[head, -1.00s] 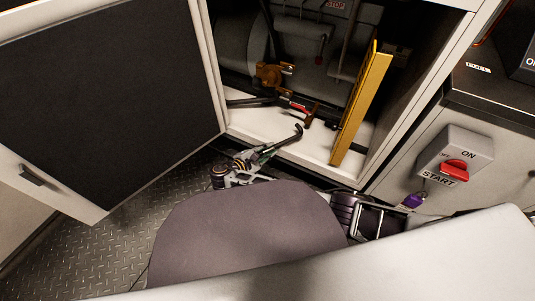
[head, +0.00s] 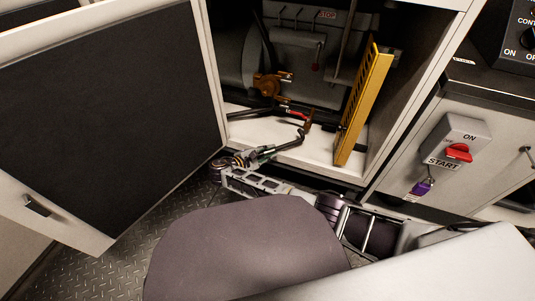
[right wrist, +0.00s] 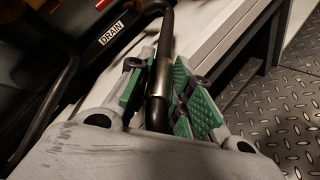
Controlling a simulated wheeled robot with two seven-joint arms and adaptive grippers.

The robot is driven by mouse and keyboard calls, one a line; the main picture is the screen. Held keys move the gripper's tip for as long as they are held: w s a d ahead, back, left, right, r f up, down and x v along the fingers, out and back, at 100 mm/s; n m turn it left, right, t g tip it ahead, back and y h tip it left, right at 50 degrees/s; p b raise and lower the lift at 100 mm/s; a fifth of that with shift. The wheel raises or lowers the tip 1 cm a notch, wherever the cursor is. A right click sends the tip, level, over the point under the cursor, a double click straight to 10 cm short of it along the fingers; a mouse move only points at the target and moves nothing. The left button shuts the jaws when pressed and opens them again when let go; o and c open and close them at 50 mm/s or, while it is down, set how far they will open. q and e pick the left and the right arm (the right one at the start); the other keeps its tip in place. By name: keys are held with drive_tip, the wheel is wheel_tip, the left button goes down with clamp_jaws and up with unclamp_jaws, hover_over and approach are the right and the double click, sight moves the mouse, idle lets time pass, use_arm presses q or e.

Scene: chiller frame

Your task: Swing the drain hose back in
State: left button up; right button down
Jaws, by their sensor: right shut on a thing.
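The drain hose (head: 285,147) is a dark bent tube at the front sill of the open cabinet. Its outer end sticks out over the sill toward the floor. My right gripper (head: 258,156) is at that outer end, just outside the cabinet. In the right wrist view the right gripper (right wrist: 160,88) has its green pads on both sides of the dark hose (right wrist: 163,55), shut on it. A "DRAIN" label (right wrist: 113,32) shows beside the hose. My left gripper is not in view.
The cabinet door (head: 105,115) stands open at the left. A yellow panel (head: 362,108) stands upright inside at the right. A brass valve (head: 268,86) and red-handled part (head: 290,111) sit behind the hose. A red switch (head: 459,153) is at the right. Tread-plate floor lies below.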

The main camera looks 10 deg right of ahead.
drive_tip(key=c, duration=1.3)
unclamp_jaws()
drive_tip(key=shift+r, duration=0.2)
drive_tip(key=shift+a+r, duration=0.1)
drive_tip(key=shift+r, duration=4.7)
